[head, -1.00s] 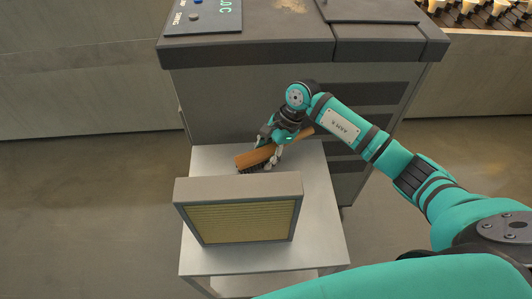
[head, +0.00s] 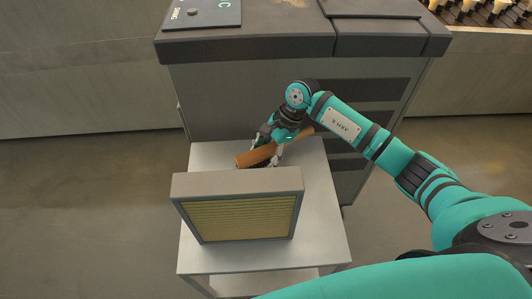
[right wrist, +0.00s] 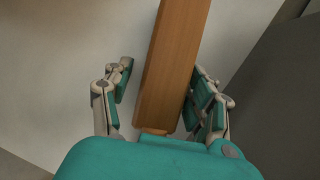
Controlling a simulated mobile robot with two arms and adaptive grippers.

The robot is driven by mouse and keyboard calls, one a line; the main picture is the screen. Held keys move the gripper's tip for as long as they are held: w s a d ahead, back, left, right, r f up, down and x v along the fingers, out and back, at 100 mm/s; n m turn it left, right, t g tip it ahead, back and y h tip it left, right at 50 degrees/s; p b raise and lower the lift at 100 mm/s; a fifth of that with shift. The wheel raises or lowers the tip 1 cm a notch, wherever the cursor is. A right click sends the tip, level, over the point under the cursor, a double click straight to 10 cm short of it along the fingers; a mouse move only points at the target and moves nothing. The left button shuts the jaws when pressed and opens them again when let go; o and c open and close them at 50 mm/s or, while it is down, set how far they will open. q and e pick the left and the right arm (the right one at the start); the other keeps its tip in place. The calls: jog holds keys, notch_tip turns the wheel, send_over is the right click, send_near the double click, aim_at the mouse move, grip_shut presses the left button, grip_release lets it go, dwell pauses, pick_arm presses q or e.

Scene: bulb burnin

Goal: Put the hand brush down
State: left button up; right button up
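The hand brush, with a brown wooden body (head: 256,156) and dark bristles beneath, is at the back of the grey cart top (head: 325,225), behind the filter panel. It appears to rest on the cart, though the panel hides its lower edge in the head view. My right gripper (head: 270,148) is open, with its fingers on either side of the brush. In the right wrist view the wooden body (right wrist: 172,65) runs between the fingers, with a clear gap at the left finger; the right finger is close beside it or touching. My left gripper is not in view.
A framed filter with a yellowish pleated face (head: 240,218) stands upright on the cart, just in front of the brush. A large grey cabinet (head: 225,100) stands right behind the cart. The cart top is bare at the front and right.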

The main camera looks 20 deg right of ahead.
jog(key=shift+w+r+p, duration=0.1)
jog(key=shift+r+p, duration=0.45)
jog(key=shift+p, duration=0.05)
jog(key=b+v, duration=0.1)
jog(key=v, duration=1.1)
